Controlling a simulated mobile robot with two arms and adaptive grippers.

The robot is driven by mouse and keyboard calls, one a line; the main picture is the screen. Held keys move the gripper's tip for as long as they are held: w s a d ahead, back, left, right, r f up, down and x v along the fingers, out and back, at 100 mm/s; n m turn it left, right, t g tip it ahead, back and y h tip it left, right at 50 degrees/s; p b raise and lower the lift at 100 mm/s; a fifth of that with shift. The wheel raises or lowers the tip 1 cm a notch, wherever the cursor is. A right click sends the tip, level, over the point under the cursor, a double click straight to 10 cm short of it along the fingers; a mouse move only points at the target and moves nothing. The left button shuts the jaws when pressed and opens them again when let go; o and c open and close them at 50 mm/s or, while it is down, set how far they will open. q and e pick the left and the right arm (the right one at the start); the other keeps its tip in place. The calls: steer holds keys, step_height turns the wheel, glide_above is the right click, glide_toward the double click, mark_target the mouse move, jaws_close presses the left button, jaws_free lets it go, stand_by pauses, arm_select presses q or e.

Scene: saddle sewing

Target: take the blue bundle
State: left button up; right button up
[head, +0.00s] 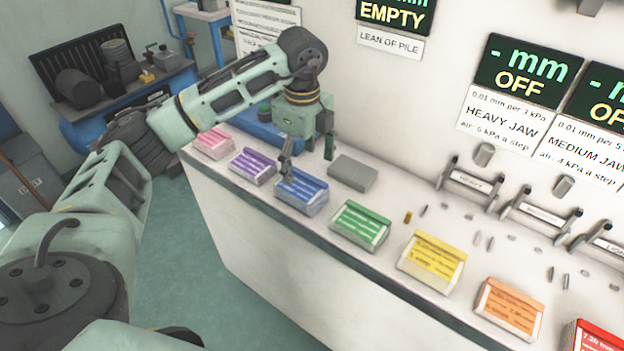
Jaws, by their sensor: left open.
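The blue bundle (304,192) is a small block with a blue labelled face. It sits near the front edge of the white counter, between the purple and green bundles. My left gripper (307,160) is open with its fingers pointing down, just above and behind the blue bundle. One finger overlaps the blue bundle's upper left part in the picture; I cannot tell whether it touches. Nothing shows between the fingers. My right gripper is not in view.
Pink (214,142), purple (253,165), green (360,224), yellow (431,259), orange (509,307) and red (597,337) bundles line the counter's front edge. A grey block (352,173) lies behind the blue one. Small loose pieces and jaw fixtures (470,184) stand to the right.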

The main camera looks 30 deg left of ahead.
mark_target(301, 185)
arm_select(q)
steer(key=shift+s+a+f, duration=0.1)
steer(key=shift+s+f, duration=0.2)
steer(key=shift+s+f+p, duration=0.45)
steer(key=shift+s+f, duration=0.05)
steer(key=shift+f, duration=0.2)
step_height(301, 185, down, 2)
steer(key=shift+w+a+f+p, duration=0.15)
steer(key=shift+f+p, duration=0.1)
steer(key=shift+p, duration=0.4)
step_height(301, 185, down, 2)
steer(key=shift+w+f, duration=0.1)
steer(key=shift+f, duration=0.15)
steer(key=c, duration=1.5)
steer(key=shift+o, duration=0.2)
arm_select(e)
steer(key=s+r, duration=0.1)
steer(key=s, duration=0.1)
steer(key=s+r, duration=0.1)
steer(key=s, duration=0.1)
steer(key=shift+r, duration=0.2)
